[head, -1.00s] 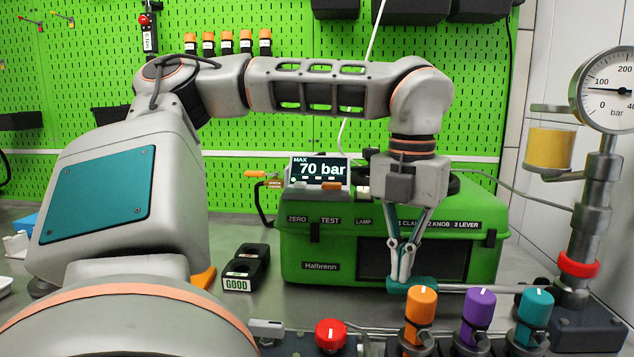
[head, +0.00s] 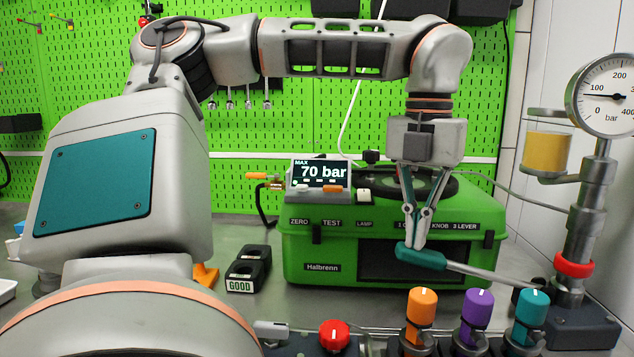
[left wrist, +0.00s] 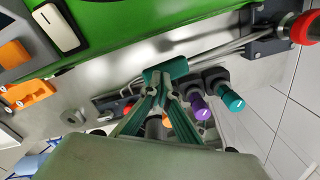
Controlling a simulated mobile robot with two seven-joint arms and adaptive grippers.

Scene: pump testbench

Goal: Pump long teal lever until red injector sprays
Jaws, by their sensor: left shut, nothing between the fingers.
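The long teal lever has a teal grip (head: 420,257) at its left end and a metal rod that slopes down to the right, to the gauge stand's base. Its grip also shows in the left wrist view (left wrist: 166,70). My left gripper (head: 413,244) points down with its fingers together, its tips at the teal grip; I cannot tell whether they touch it. Nothing is held between them. The pressure gauge (head: 605,95) reads a little under 100 bar. The display (head: 320,174) shows MAX 70 bar. I cannot make out a red injector or any spray. My right gripper is out of view.
Orange (head: 423,306), purple (head: 479,305) and teal (head: 534,303) knobs and a red knob (head: 333,336) stand in front of the lever. A green case (head: 300,262) stands close behind it. A black block marked GOOD (head: 246,270) lies on the bench.

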